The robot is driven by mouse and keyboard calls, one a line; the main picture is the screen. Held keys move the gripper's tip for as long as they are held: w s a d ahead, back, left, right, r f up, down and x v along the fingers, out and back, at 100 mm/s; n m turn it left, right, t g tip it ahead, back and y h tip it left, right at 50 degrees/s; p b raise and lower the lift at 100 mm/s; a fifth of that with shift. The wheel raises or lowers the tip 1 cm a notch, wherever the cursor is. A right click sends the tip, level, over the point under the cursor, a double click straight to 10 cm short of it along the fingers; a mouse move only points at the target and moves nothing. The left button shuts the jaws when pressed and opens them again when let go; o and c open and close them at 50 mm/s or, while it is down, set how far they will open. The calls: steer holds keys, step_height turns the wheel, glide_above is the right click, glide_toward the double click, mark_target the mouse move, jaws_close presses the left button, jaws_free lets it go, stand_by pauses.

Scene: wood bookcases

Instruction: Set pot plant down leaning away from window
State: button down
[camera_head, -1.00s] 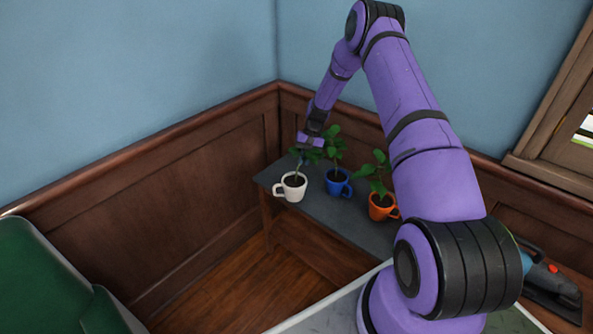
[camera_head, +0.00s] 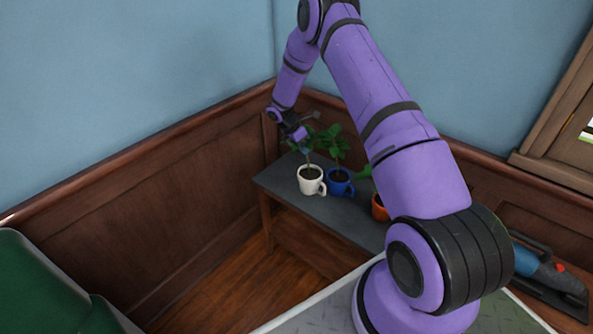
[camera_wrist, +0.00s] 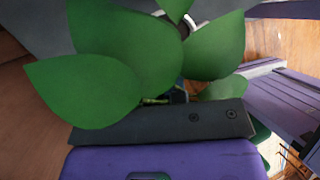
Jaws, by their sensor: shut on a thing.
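The pot plant in a white mug (camera_head: 312,185) is at the left part of the dark grey bench top, its handle toward the right. I cannot tell whether its base touches the top. Its thin stem rises nearly upright, tilting slightly left, away from the window (camera_head: 557,110) at the right. My gripper (camera_head: 301,146) is shut on the plant near its leaves, above the mug. In the wrist view, broad green leaves (camera_wrist: 125,45) fill the space before my gripper and hide the grip point and most of the mug.
A blue mug with a plant (camera_head: 340,184) stands close to the right of the white mug. An orange mug (camera_head: 379,209) is farther right, partly hidden by my arm. The bench top (camera_head: 330,212) is bare in front of the mugs. A blue-and-black tool (camera_head: 545,272) lies at far right.

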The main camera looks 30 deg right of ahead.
steer(key=shift+w+d+r+n+t, duration=0.2)
steer(key=shift+w+n+t, duration=0.15)
steer(key=shift+n, duration=0.45)
steer(key=w+d+f, duration=0.1)
steer(key=w+d, duration=0.3)
steer(key=w, duration=1.1)
steer(key=shift+w+f, duration=0.15)
steer(key=shift+w, duration=0.15)
steer(key=shift+f, duration=1.9)
steer(key=c, duration=1.2)
jaws_free()
steer(key=shift+o, duration=0.2)
